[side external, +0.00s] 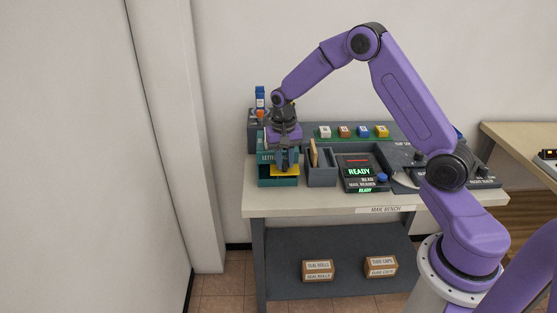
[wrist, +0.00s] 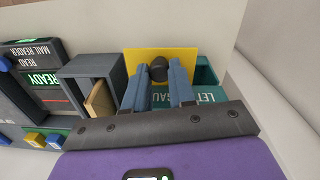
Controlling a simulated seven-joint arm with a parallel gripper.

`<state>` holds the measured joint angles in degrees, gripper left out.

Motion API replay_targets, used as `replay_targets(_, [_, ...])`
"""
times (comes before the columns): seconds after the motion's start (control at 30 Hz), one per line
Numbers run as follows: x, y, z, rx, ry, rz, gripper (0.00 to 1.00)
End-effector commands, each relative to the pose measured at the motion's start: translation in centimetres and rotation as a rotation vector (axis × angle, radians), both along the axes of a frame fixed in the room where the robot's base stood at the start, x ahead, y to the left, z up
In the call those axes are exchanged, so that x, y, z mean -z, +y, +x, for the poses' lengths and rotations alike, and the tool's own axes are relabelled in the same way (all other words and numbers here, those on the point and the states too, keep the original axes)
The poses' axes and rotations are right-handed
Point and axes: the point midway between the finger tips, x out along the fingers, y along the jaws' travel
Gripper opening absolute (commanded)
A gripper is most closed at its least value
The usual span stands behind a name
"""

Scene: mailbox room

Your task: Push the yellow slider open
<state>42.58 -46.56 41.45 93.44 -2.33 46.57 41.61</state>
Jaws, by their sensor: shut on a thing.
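The yellow slider (wrist: 133,58) is a flat plate with a dark round knob (wrist: 158,68). It lies at the teal letter gauge box (wrist: 207,73), and part of the teal box shows uncovered beside it. In the side view a yellow strip of the slider (side external: 288,171) shows on the teal box (side external: 275,183) at the bench's left end. My gripper (wrist: 161,74) is shut on the knob, one finger on each side of it. In the side view my gripper (side external: 283,165) points down over the slider and hides much of it.
A grey slotted holder (side external: 322,177) with a tan card (side external: 313,153) stands right of the teal box. The mail reader (side external: 362,174), lit READY, is further right. A grey block with blue and orange tops (side external: 253,133) stands behind my gripper.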

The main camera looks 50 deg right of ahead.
Motion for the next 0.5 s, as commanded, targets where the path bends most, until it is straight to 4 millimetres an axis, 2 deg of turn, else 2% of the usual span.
replay_targets(0.13, [-0.07, -0.93, -0.89, 0.000, 0.001, -0.001, 0.00])
replay_targets(0.43, [-0.02, -1.23, -1.15, 0.002, 0.005, -0.002, 0.00])
replay_targets(0.47, [-0.03, -1.24, -1.16, 0.002, 0.006, -0.003, 0.28])
replay_targets(0.5, [-0.02, -1.25, -1.18, 0.002, 0.007, -0.003, 0.41])
